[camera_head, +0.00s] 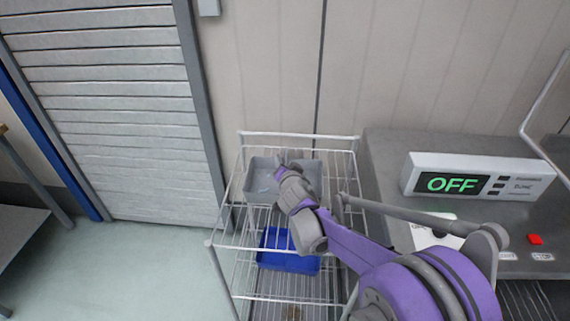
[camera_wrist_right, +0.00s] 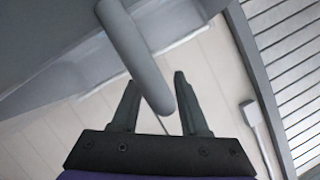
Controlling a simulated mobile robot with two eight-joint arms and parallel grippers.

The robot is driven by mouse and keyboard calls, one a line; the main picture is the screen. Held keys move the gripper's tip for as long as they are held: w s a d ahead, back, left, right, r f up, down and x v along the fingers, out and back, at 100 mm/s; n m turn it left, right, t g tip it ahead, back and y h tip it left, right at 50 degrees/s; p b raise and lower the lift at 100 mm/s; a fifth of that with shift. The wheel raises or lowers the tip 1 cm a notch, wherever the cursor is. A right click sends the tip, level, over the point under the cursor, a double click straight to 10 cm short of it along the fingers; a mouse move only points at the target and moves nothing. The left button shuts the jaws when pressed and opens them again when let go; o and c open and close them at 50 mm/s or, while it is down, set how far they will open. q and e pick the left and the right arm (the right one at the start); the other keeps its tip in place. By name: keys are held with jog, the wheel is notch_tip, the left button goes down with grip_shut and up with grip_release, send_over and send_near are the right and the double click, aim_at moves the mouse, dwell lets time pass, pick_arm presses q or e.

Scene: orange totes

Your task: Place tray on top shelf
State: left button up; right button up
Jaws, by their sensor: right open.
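A grey tray (camera_head: 262,178) rests on the top shelf of a white wire rack (camera_head: 300,135). My right gripper (camera_head: 281,160) is at the tray, over its right part, and my arm hides some of the tray. In the right wrist view the gripper (camera_wrist_right: 156,80) is open, with a rounded grey bar (camera_wrist_right: 135,50) between its fingers. The bar looks like part of the tray's rim, but I cannot tell for sure. My left gripper is not in view.
A blue tray (camera_head: 285,262) sits on the shelf below. To the right is a grey counter with a white box (camera_head: 478,178) reading OFF and a red button (camera_head: 535,239). A shutter door (camera_head: 120,110) and open floor (camera_head: 130,270) are on the left.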

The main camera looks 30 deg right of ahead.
jog(key=shift+r, duration=0.15)
jog(key=shift+s+a+r, duration=0.1)
jog(key=shift+s, duration=0.15)
jog(key=p+v, duration=0.2)
jog(key=v, duration=0.9)
jog(key=s+a+f+n+g, duration=0.1)
jog(key=s, duration=0.3)
jog(key=s+a+f+n+g, duration=0.1)
jog(key=s+f+n, duration=0.1)
jog(key=s, duration=0.2)
jog(key=s+a+f+n+g+y, duration=0.1)
jog(key=s+f+g, duration=0.1)
jog(key=s, duration=0.2)
jog(key=shift+s+a+f+n, duration=0.1)
jog(key=shift+a+f+n, duration=0.05)
jog(key=shift+n, duration=0.15)
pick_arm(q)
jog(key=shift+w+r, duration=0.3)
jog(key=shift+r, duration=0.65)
pick_arm(e)
jog(key=s+a+f+n+g+y, duration=0.1)
jog(key=s+a+f+n+g, duration=0.1)
jog(key=s, duration=0.3)
jog(key=s+a+f+n+g+y, duration=0.2)
jog(key=s+a+f+n, duration=0.1)
jog(key=s+a+n, duration=0.1)
jog(key=s+a, duration=0.1)
jog(key=s, duration=0.1)
jog(key=shift+s+f+y, duration=0.25)
jog(key=shift+s+y, duration=0.05)
